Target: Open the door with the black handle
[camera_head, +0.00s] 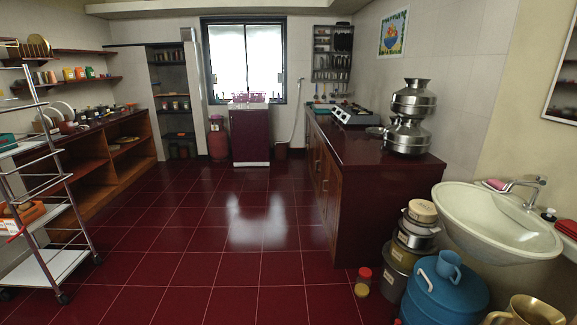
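Wooden cabinet doors (326,176) line the left side of the dark red counter (385,155) at the right. I see them at a steep angle and they look shut. Their handles are too small to make out, so I cannot tell which has a black handle. A dark-framed window (244,60) with bright panes is in the far wall; I cannot make out a black handle there either. Neither of my grippers is in view.
The red tiled floor (225,235) is open in the middle. A metal rack (55,265) on wheels stands at left. At right are a washbasin (490,225), stacked pots (405,250), a blue drum (440,300) and a red-lidded jar (362,283). A red cabinet (249,135) stands below the window.

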